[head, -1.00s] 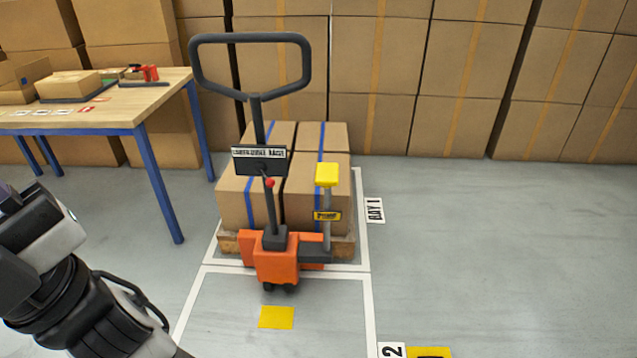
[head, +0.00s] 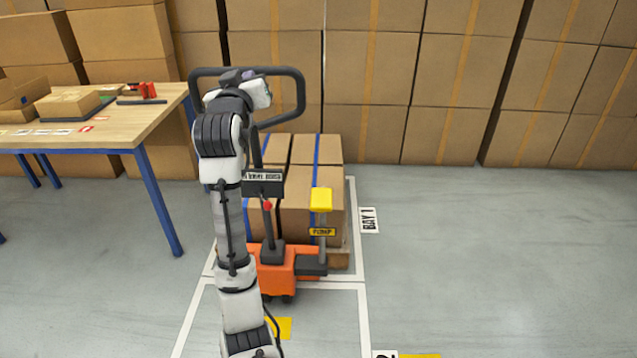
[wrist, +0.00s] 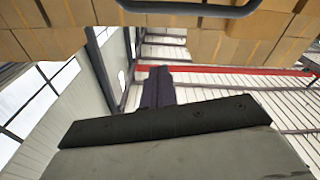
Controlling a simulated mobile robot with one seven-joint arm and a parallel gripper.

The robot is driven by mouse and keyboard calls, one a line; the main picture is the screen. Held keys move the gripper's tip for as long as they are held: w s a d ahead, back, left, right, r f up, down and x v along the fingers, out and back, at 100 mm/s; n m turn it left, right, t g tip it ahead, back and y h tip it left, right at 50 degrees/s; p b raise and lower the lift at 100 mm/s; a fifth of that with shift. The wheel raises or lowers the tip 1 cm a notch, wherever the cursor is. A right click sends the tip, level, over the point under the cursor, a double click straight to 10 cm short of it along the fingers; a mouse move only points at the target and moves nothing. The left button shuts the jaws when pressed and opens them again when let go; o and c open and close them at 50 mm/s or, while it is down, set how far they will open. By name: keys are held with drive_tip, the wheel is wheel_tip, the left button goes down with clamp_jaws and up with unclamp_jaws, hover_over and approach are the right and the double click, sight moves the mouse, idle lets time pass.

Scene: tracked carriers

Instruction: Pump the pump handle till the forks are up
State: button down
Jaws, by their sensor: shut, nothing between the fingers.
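The orange pallet truck (head: 275,272) stands in front of a loaded pallet. Its pump handle (head: 321,200) is an upright grey lever with a yellow top and a PUMP label, to the right of the mast. The pump handle stands close to upright. The forks are hidden under the load, so their height cannot be told. My gripper is raised near the truck's black loop handle, up and left of the pump handle, and is apart from the pump handle. In the wrist view my gripper (wrist: 157,76) shows dark fingers shut together with nothing between them.
The black loop handle (head: 304,95) and a red-knobbed lever (head: 266,205) stand left of the pump handle. Boxes with blue straps (head: 310,190) load the pallet. A table (head: 150,125) stands left, and stacked cartons line the back. The floor at right is clear.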

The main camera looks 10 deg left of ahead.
drive_tip(key=w+d+f+m+g+h+p, duration=0.2)
drive_tip(key=w+d+f+g+h, duration=0.1)
drive_tip(key=w+d+f+g, duration=0.3)
drive_tip(key=m+g+p, duration=0.1)
drive_tip(key=g+p, duration=0.2)
drive_tip(key=g, duration=0.3)
hover_over(320, 201)
drive_tip(key=a, duration=0.2)
wheel_tip(320, 201, down, 8)
drive_tip(key=s+f+g, duration=0.3)
drive_tip(key=shift+s+d+g+y, duration=0.3)
drive_tip(key=shift+f, duration=0.1)
drive_tip(key=x, duration=0.4)
drive_tip(key=p+x, duration=0.1)
drive_tip(key=x, duration=0.7)
drive_tip(key=shift+s+d+f, duration=0.3)
drive_tip(key=shift+d+f, duration=0.05)
drive_tip(key=shift+f, duration=0.6)
